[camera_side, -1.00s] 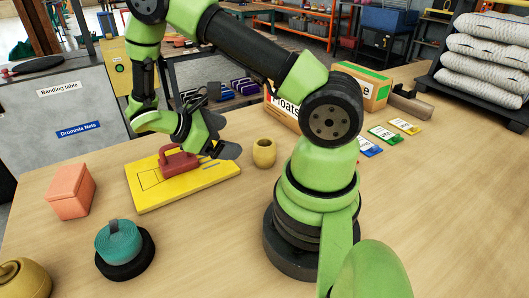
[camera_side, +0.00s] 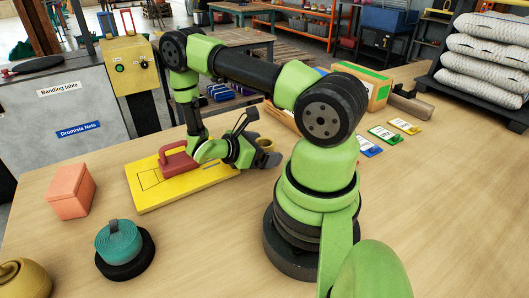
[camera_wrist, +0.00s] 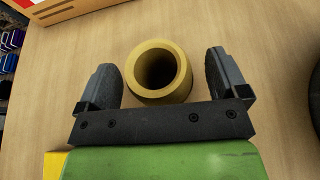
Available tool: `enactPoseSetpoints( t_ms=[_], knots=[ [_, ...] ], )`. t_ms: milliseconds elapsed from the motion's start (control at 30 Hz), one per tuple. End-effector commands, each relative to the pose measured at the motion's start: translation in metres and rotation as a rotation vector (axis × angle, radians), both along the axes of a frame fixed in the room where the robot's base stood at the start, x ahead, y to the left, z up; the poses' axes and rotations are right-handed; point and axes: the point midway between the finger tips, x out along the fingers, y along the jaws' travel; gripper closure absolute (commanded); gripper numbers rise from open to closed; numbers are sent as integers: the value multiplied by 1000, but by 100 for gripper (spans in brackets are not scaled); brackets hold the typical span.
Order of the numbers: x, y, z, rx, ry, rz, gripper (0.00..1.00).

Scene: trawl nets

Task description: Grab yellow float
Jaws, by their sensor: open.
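The yellow float (camera_wrist: 160,96) is a short hollow cylinder. In the wrist view it stands on the wooden table with its round opening towards the camera. My gripper (camera_wrist: 160,62) is open, with one grey finger on each side of the float and a visible gap on both sides. The fingers are empty. In the side view, my gripper (camera_side: 256,150) is low over the table and hides much of the float (camera_side: 266,143); only its upper part shows.
A yellow board (camera_side: 155,200) with a red-brown handled block (camera_side: 178,160) lies beside my gripper. A coral box (camera_side: 71,192), a teal roll (camera_side: 119,241) on a black base and a yellowish rounded object (camera_side: 24,280) stand at left.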

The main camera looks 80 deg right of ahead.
Motion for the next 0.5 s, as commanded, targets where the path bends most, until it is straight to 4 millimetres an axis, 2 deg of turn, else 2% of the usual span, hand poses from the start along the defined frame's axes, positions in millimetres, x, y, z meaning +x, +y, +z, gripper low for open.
enactPoseSetpoints(
  t_ms=[300, 367, 500],
  knots=[
    [-5, -6, -3, 0, -1, 1, 8],
    [-5, -6, -3, 0, -1, 1, 19],
    [-5, -6, -3, -1, -1, 1, 51]
  ],
)
